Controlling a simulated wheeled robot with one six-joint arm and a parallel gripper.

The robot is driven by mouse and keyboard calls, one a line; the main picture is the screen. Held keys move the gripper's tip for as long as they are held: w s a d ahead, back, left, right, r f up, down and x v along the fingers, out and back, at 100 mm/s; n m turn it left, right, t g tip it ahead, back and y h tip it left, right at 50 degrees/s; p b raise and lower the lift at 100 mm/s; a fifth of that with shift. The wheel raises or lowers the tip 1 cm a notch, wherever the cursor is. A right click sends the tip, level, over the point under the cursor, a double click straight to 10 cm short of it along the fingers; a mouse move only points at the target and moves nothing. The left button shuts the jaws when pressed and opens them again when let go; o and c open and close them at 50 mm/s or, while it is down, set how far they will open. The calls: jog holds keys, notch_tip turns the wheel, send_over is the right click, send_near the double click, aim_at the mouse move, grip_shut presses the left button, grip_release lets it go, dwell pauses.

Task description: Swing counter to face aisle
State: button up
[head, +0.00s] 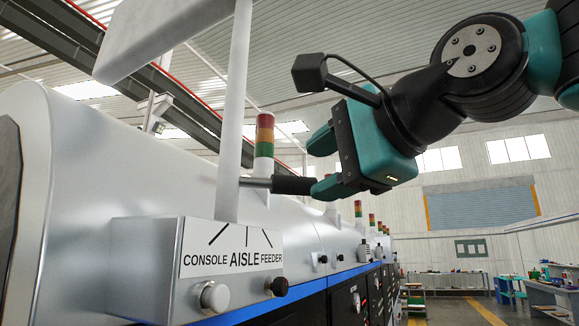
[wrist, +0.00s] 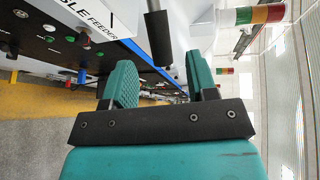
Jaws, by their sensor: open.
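The counter, a pale grey box (head: 160,32) seen from below, sits at the top of a white upright post (head: 234,110) in the head view; its face is not visible. A metal rod with a black handle grip (head: 293,185) sticks out from the post to the right. The sign (head: 232,248) below reads CONSOLE, AISLE, FEEDER, with a line above each word. My gripper (head: 318,165) is open at the handle's free end. In the wrist view the black handle (wrist: 160,38) lines up with the gap between the fingers (wrist: 160,70); I cannot tell whether they touch it.
A long silver machine (head: 90,180) fills the left, with knobs (head: 214,296) below the sign and a red, amber and green light tower (head: 264,140) behind the handle. An open aisle with yellow floor lines and workbenches (head: 550,290) lies at right.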

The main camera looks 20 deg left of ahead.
aim_at(300, 179)
jog(key=p+x, duration=0.2)
jog(key=x, duration=0.2)
jog(key=shift+w+a, duration=0.2)
jog(key=shift+a, duration=0.15)
jog(key=shift+x, duration=0.8)
jog(key=shift+f, duration=0.1)
jog(key=shift+c, duration=0.5)
grip_shut()
